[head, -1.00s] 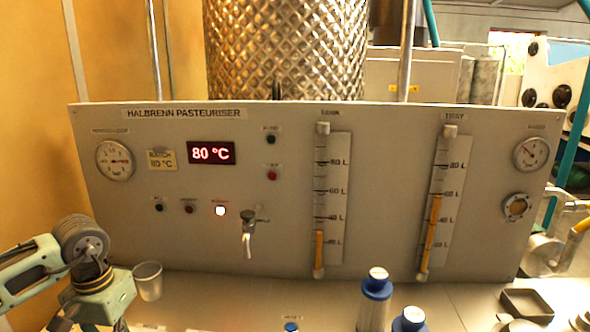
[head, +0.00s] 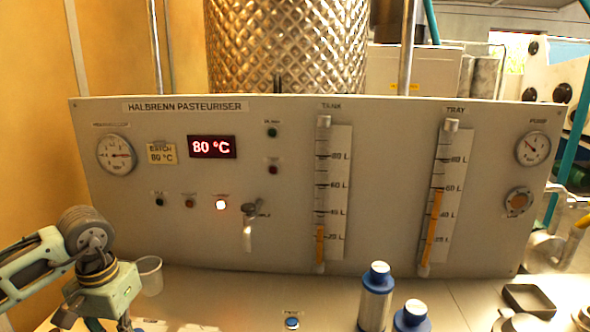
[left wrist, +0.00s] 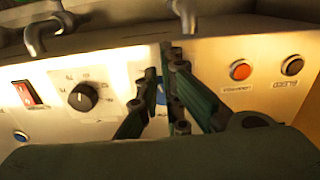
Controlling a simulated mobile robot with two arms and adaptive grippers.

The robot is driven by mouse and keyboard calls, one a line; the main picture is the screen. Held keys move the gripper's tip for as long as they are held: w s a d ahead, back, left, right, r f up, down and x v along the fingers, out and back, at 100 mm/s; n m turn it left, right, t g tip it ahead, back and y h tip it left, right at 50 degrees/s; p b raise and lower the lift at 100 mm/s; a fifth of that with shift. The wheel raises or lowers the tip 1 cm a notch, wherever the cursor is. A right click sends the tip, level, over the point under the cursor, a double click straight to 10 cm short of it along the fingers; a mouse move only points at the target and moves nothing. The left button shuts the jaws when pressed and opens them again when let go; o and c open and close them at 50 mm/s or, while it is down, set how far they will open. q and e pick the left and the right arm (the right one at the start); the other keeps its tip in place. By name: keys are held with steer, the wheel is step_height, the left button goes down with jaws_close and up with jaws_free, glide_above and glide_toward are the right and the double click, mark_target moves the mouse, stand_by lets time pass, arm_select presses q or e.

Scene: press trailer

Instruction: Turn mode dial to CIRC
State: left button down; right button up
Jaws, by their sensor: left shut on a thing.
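The dial (left wrist: 83,96) is a round black knob with a white pointer mark and small labels around it, on a pale panel in the left wrist view. The labels are too small to read, so I cannot tell which setting it points to. My left gripper (left wrist: 164,78) is right of this dial and apart from it. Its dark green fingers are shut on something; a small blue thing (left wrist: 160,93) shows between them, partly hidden. In the head view my left arm is at lower left and its fingertips are out of frame. My right gripper is not in view.
A red rocker switch (left wrist: 28,93) is left of the dial. An orange button (left wrist: 240,70) and a dark button (left wrist: 292,65) are right of the fingers. The pasteuriser panel (head: 280,240) shows 80 °C. A clear cup (head: 149,275) and blue-capped bottles (head: 376,295) stand before it.

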arm_select(q)
steer(key=shift+s+d+f, duration=0.15)
steer(key=shift+d+f, duration=0.35)
steer(key=shift+d, duration=0.15)
steer(key=shift+s+f+b, duration=0.1)
steer(key=shift+s+b, duration=0.1)
steer(key=shift+b, duration=0.1)
steer(key=shift+w+r+p, duration=0.1)
steer(key=shift+r+p, duration=0.45)
steer(key=shift+r, duration=0.2)
step_height(320, 180, up, 5)
steer(key=p, duration=0.2)
steer(key=shift+a+p, duration=0.15)
steer(key=shift+p, duration=0.25)
steer(key=shift+w, duration=0.1)
